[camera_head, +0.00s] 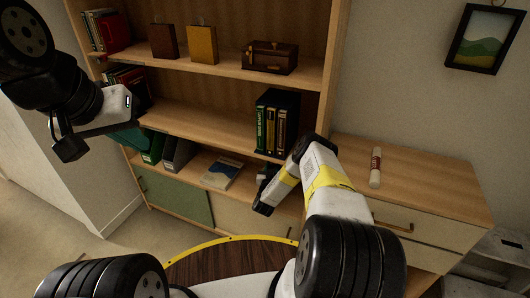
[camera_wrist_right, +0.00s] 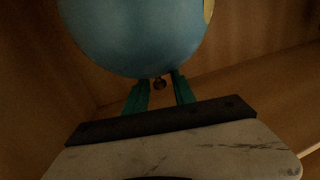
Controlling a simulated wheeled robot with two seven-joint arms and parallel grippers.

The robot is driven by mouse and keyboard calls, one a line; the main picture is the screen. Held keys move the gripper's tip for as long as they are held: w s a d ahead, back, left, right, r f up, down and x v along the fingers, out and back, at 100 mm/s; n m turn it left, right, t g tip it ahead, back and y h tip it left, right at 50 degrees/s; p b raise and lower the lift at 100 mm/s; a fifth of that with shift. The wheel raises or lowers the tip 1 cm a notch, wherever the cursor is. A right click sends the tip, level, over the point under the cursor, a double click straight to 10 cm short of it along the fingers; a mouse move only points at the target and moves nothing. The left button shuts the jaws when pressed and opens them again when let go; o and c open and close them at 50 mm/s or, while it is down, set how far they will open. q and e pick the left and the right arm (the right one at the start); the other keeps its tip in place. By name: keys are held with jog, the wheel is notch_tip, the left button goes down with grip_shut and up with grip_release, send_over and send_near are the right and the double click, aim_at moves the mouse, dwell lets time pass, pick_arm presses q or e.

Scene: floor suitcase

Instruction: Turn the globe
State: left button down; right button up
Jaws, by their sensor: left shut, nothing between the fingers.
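The globe's blue ball (camera_wrist_right: 135,35) fills the top of the right wrist view, with a pale edge at its right side. A small brown knob (camera_wrist_right: 159,84) shows under it. My right gripper (camera_wrist_right: 160,82) has its two green fingers apart, just below the ball, with the knob showing between them; I cannot tell whether they touch the globe. In the head view my right arm reaches into the lower shelf, and the globe and right fingertips are hidden there. My left gripper (camera_head: 135,138) is shut and empty, raised at the left in front of the bookcase.
The wooden bookcase (camera_head: 210,122) holds books, binders and a brown case (camera_head: 270,57). Dark binders (camera_head: 277,122) stand above my right forearm. A flat book (camera_head: 222,173) lies on the lower shelf. A drawer cabinet (camera_head: 440,190) with a white roll (camera_head: 375,167) stands at right.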

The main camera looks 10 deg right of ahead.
grip_shut()
dwell(1.2)
